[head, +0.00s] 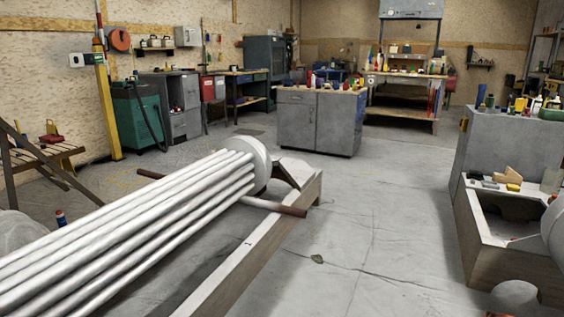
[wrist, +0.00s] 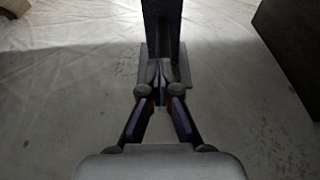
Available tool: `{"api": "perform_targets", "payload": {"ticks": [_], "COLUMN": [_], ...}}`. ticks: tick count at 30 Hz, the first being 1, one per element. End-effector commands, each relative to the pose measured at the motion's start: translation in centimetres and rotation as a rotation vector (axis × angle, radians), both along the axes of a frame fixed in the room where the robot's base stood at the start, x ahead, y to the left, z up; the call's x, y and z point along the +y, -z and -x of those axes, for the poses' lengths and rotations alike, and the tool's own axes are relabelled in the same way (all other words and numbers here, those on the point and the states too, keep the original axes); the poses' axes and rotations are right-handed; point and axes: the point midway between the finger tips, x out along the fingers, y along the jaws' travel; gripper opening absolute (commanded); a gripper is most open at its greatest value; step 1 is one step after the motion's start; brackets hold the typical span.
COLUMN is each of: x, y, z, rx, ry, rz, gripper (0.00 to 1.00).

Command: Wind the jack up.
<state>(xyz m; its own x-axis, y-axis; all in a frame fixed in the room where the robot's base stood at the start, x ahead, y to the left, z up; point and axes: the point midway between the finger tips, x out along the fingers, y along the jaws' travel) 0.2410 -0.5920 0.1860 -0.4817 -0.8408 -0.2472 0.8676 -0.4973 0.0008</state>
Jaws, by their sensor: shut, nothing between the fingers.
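In the wrist view my gripper (wrist: 160,75) points at a dark upright post (wrist: 162,22) with a grey flat plate (wrist: 182,68) around its lower part. This may be the jack, but I see only part of it and cannot make out a crank or handle. My fingers are shut, with their tips together and empty. The tips overlap the post and plate in the picture; I cannot tell whether they touch. The head view shows neither my gripper nor a clear jack.
In the wrist view a dark block (wrist: 290,50) stands at the right, and pale sheeting covers the floor (wrist: 80,80). In the head view, a bundle of pale pipes (head: 130,215) lies at the left, a grey cabinet (head: 318,122) stands behind, and open floor (head: 370,220) lies between.

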Motion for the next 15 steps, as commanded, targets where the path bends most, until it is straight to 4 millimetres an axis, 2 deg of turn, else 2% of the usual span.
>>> {"api": "perform_targets", "payload": {"ticks": [15], "x": [0.57], "y": [0.16], "z": [1.12], "rx": [0.001], "ry": [0.003], "rz": [-0.002], "gripper": [0.00]}}
